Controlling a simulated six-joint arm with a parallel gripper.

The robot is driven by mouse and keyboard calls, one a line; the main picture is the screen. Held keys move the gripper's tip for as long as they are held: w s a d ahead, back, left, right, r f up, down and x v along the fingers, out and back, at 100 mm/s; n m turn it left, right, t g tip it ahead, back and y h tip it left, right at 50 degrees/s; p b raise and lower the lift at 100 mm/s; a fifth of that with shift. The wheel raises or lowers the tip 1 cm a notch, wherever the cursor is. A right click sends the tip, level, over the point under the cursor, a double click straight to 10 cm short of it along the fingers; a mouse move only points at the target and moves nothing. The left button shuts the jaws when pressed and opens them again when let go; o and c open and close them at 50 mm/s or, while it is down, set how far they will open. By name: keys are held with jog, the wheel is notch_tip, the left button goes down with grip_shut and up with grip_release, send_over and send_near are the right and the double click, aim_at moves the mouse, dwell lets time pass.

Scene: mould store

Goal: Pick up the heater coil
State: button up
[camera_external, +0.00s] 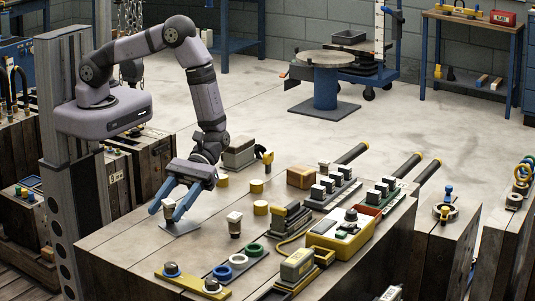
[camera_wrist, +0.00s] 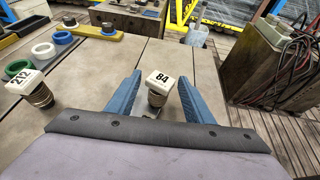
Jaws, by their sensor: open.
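No piece is labelled as the heater coil. A white-capped piece marked 84 (camera_wrist: 158,88), with a dark ribbed body, stands between my open fingers; it also shows in the external view (camera_external: 169,206). My gripper (camera_wrist: 159,82) has one blue finger on each side of it, with visible gaps, and is low over the bench in the external view (camera_external: 166,212). A similar piece marked 212 (camera_wrist: 34,86) stands to the left, outside the fingers; it is to the right of my gripper in the external view (camera_external: 234,223). The base of the piece marked 84 is partly hidden.
Blue (camera_external: 222,271), white (camera_external: 239,261) and green (camera_external: 254,250) rings sit on a dark strip. A yellow plate (camera_external: 196,281) lies along the front edge. Short yellow cylinders (camera_external: 256,186) stand behind. A yellow machine (camera_external: 342,235) and dark blocks crowd the right side.

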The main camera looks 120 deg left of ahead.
aim_at(164, 204)
jog(key=c, duration=1.1)
jog(key=shift+r, duration=0.1)
jog(key=shift+r+b, duration=0.6)
jog(key=shift+r, duration=4.25)
